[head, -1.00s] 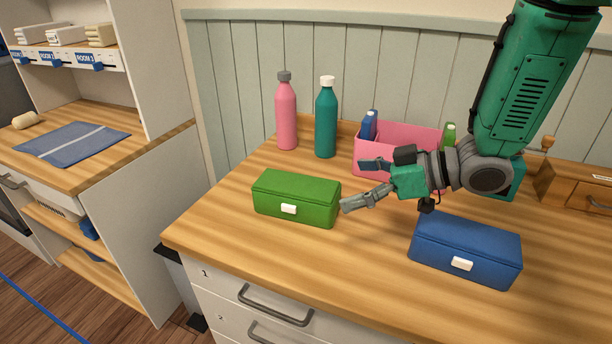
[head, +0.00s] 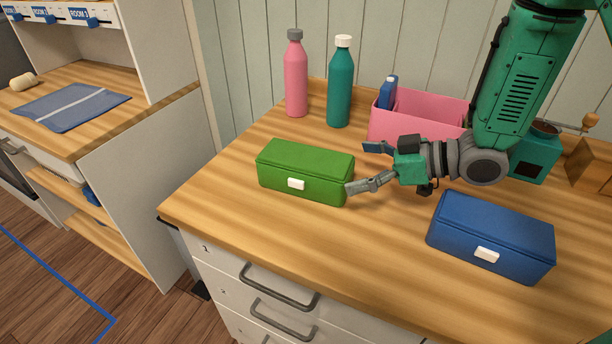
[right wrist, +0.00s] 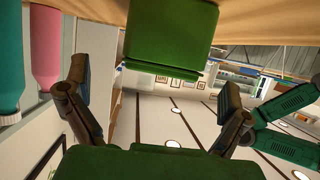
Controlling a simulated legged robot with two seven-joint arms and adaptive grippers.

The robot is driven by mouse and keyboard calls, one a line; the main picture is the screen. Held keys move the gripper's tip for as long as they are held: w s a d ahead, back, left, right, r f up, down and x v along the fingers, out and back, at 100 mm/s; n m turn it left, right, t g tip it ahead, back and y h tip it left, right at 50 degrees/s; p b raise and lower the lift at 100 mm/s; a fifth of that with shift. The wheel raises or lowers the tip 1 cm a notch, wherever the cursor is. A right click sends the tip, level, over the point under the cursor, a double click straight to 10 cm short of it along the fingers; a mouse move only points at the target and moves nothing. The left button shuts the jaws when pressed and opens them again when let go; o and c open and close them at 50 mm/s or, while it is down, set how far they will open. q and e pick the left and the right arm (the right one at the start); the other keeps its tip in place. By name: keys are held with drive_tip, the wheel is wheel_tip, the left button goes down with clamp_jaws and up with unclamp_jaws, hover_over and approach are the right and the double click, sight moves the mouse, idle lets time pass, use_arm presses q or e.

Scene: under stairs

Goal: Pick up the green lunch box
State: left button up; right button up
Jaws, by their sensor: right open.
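The green lunch box (head: 305,171) lies closed on the wooden counter, with a white clasp on its front. In the right wrist view the green lunch box (right wrist: 172,30) shows at the top centre, beyond the fingers. My right gripper (head: 360,168) is open and empty at the box's right end, its fingers pointing left towards it. One fingertip looks very close to the box's right front corner; I cannot tell whether they touch. The right wrist view shows the fingers (right wrist: 153,82) spread wide with nothing between them. My left gripper is not in view.
A blue box (head: 490,237) lies right of my gripper. A pink bottle (head: 296,78), a teal bottle (head: 340,88) and a pink bin (head: 418,115) stand behind. The counter (head: 300,235) is clear in front of the green box.

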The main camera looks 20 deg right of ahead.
sight(327, 169)
drive_tip(key=x, duration=0.6)
drive_tip(key=shift+a, duration=0.25)
drive_tip(key=shift+a+r, duration=0.1)
drive_tip(key=shift+a, duration=0.1)
drive_tip(key=shift+s+d, duration=0.1)
drive_tip(key=shift+d, duration=0.3)
drive_tip(key=c, duration=1.3)
